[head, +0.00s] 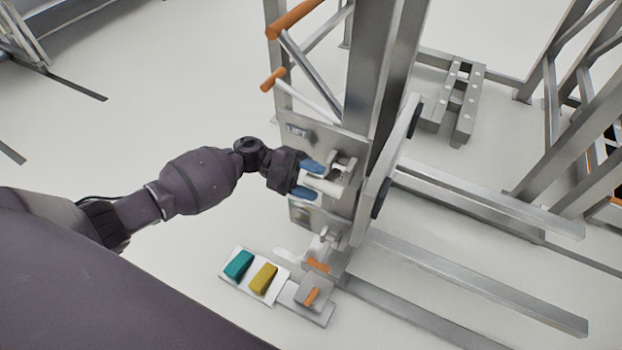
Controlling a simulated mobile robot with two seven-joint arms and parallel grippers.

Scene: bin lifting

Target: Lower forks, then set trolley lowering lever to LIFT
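The trolley's grey control plate (345,140) stands at the centre with a LIFT label (297,131) at its upper left. A pale lowering lever (326,186) sticks out of the plate toward my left gripper (308,180). The gripper's two blue fingertips are apart, one above and one below the lever's near end; I cannot tell whether they touch it. Long grey bars (480,279) run low to the right from the mast (372,65); which are forks and which are base legs is unclear. My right gripper is out of view.
A white plate with a teal block (239,265) and a yellow block (264,278) lies at the trolley's foot, beside orange-tipped pedals (312,296). Orange handles (296,18) stick out above. Metal frames (570,90) stand at the right. Floor at the upper left is mostly clear.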

